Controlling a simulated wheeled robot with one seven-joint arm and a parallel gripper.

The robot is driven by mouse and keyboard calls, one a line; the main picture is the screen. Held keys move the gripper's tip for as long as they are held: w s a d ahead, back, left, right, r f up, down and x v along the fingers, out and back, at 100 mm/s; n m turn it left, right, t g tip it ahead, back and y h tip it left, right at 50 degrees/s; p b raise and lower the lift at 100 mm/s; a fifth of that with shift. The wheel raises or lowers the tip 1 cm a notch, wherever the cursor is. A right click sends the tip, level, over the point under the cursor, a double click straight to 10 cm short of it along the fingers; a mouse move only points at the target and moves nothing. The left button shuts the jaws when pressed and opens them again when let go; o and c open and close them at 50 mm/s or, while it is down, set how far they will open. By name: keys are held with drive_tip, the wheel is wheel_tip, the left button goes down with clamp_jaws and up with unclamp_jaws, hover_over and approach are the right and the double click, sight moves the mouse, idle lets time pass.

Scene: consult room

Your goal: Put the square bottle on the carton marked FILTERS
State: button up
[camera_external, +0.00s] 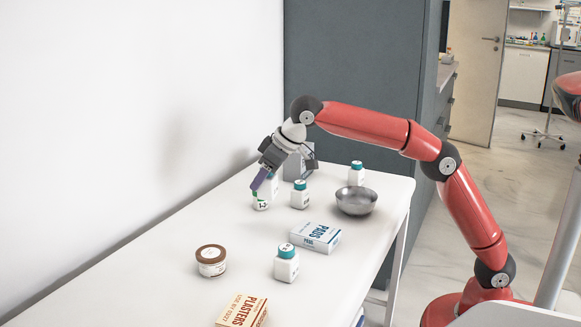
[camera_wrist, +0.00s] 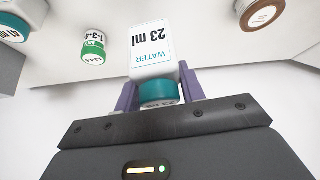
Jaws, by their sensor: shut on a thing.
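My gripper (camera_external: 267,180) is at the far left of the white table, pointing down. In the wrist view its purple fingers (camera_wrist: 158,92) are shut on a white square bottle (camera_wrist: 150,48) with a teal cap, gripped near the cap. Its label reads WATER 23 ml. In the external view the fingers partly hide this bottle (camera_external: 273,187), and I cannot tell whether it touches the table. A grey box (camera_external: 295,166) stands just behind my gripper, partly hidden. No FILTERS marking is readable in either view.
Other white bottles (camera_external: 300,195) (camera_external: 286,264) (camera_external: 356,173), a metal bowl (camera_external: 356,201), a PADS carton (camera_external: 315,238), a PLASTERS carton (camera_external: 242,311) and a brown-lidded jar (camera_external: 211,261) stand on the table. The table's middle left is clear.

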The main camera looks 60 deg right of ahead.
drive_tip(key=s+d+m, duration=0.1)
drive_tip(key=s+d, duration=0.3)
drive_tip(key=d, duration=0.4)
drive_tip(key=s+d+h, duration=0.1)
drive_tip(key=s+d, duration=0.3)
drive_tip(key=d, duration=0.4)
drive_tip(key=s+d+m, duration=0.1)
drive_tip(key=s+d, duration=0.4)
drive_tip(key=d, duration=0.3)
drive_tip(key=w+d+r, duration=0.6)
drive_tip(key=d+r, duration=0.2)
drive_tip(key=f+b, duration=0.1)
drive_tip(key=f, duration=0.5)
drive_tip(key=f+b, duration=0.2)
drive_tip(key=f, duration=0.4)
drive_tip(key=f+b, duration=0.2)
drive_tip(key=f, duration=0.5)
drive_tip(key=shift+s, duration=0.25)
drive_tip(key=o, duration=1)
drive_tip(key=shift+f, duration=0.1)
drive_tip(key=shift+c, duration=0.2)
